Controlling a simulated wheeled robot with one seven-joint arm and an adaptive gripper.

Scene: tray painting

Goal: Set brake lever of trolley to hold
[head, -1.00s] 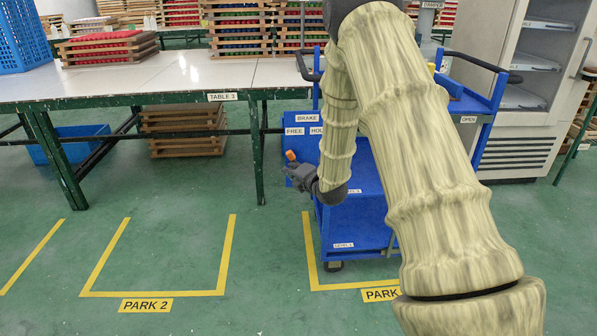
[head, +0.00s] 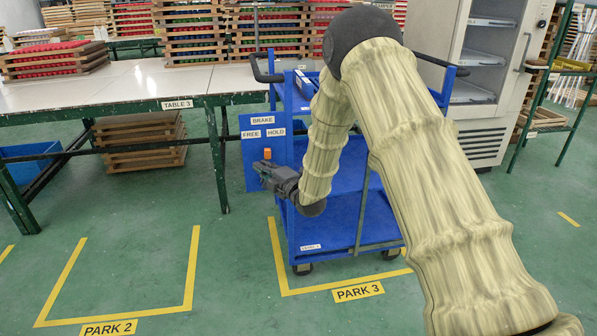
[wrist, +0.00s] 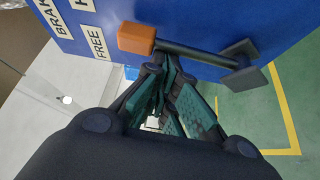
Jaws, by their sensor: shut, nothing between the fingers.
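The blue trolley (head: 345,205) stands in the PARK 3 bay. Its brake panel (head: 253,176) carries the labels FREE (head: 251,134) and HOLD (head: 276,133). The brake lever's orange knob (head: 267,154) appears below and between these labels. In the wrist view, the orange knob (wrist: 136,38) sits on a dark rod running right to its pivot block (wrist: 240,65). My gripper (head: 265,169) is shut and empty beside the lever. In the wrist view, its fingers (wrist: 163,85) lie just below the rod; whether they touch it is unclear. HOLD is partly cut off there.
Table 3 (head: 120,92) stands left of the trolley, with stacked trays on it and a green leg near the brake panel. A grey cabinet (head: 490,130) stands behind at right. The floor around PARK 2 (head: 110,328) is clear.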

